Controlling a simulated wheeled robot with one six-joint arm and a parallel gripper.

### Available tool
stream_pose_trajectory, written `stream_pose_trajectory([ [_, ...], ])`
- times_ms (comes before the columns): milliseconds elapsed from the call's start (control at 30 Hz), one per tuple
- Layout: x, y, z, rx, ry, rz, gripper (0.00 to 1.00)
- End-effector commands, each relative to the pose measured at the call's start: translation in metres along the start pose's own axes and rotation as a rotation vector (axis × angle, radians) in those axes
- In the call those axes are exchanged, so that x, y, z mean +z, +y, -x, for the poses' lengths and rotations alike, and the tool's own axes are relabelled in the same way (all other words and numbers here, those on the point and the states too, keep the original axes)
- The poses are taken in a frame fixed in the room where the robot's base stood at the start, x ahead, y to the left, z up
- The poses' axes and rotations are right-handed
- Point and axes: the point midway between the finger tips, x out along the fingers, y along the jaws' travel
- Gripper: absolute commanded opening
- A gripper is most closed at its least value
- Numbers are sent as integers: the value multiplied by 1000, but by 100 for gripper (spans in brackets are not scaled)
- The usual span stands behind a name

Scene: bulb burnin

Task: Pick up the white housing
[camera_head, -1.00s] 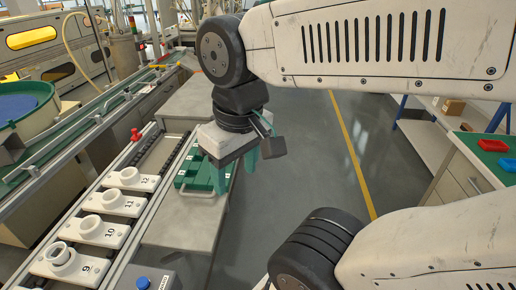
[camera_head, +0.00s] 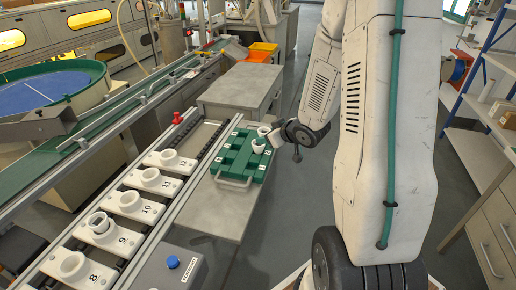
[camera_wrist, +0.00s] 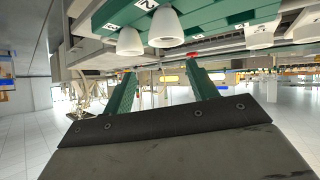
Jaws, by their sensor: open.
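Two small white cup-shaped housings stand at the right edge of the green tray (camera_head: 236,160) in the head view, a rear one (camera_head: 263,131) and a front one (camera_head: 257,146). In the wrist view, which looks upside down, the housings (camera_wrist: 130,42) and (camera_wrist: 166,28) show at the top beside number labels on the green tray. My gripper (camera_wrist: 160,76) is open, with two green fingers apart and nothing between them. The housings lie beyond the fingertips, apart from them. In the head view my wrist is just right of the tray; the fingers cannot be made out.
A rail of numbered white carriers (camera_head: 130,204) runs left of the tray; carrier 9 holds a ring-like piece (camera_head: 99,224). A grey box with a blue button (camera_head: 173,262) stands in front. An orange bin (camera_head: 262,50) is behind. Shelves stand at right, with open floor between.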

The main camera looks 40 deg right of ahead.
Motion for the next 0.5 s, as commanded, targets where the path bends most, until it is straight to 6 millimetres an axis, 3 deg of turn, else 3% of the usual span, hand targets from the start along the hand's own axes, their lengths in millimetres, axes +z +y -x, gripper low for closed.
stream_pose_trajectory([
  [33,14,0,-6,-32,36,-23,58],
  [200,30,-5,-13,-111,154,-70,58],
  [500,28,-11,-34,-141,200,-87,58],
])
